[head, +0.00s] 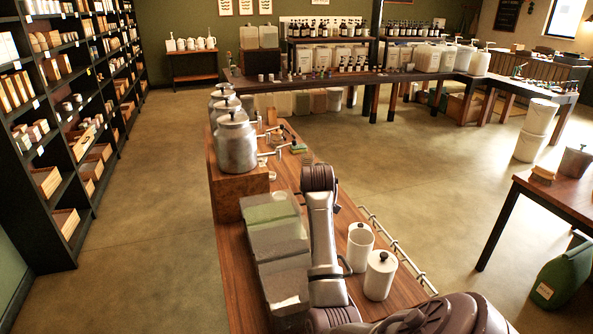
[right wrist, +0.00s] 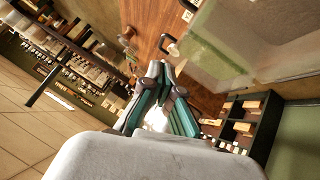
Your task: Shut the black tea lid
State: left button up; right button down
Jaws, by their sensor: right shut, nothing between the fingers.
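Lidded bins stand in a row on the wooden counter in the head view; the far one (head: 268,208) has a green tint and the near one (head: 288,288) is pale grey. Two white canisters with black knobs, a far one (head: 360,247) and a near one (head: 380,276), stand right of my arm. No label is readable, so I cannot tell which lid belongs to the black tea. My right gripper (right wrist: 158,72) is shut and empty, its teal-padded fingers beside a large translucent container (right wrist: 225,45) in the right wrist view. My arm hides the gripper in the head view. My left gripper is not in view.
Metal pots with spouts (head: 236,145) stand on a wooden box (head: 240,192) farther along the counter (head: 235,262). A metal rail (head: 400,252) runs along its right edge. Tall shelves (head: 75,120) line the left wall. The floor between is clear.

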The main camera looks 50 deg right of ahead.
jog(key=d+f+y, duration=0.1)
jog(key=f, duration=0.2)
jog(key=s+d+f+m+t+y+b, duration=0.1)
jog(key=f, duration=0.3)
jog(key=s+d+f+y+b, duration=0.1)
jog(key=d+f, duration=0.1)
jog(key=f, duration=0.1)
jog(key=shift+s+f+m+t, duration=0.25)
jog(key=shift+f+m+t, duration=0.1)
jog(key=shift+m+t, duration=0.05)
jog(key=shift+s+d+f+b, duration=0.1)
jog(key=shift+f+b, duration=0.5)
jog(key=shift+f, duration=0.35)
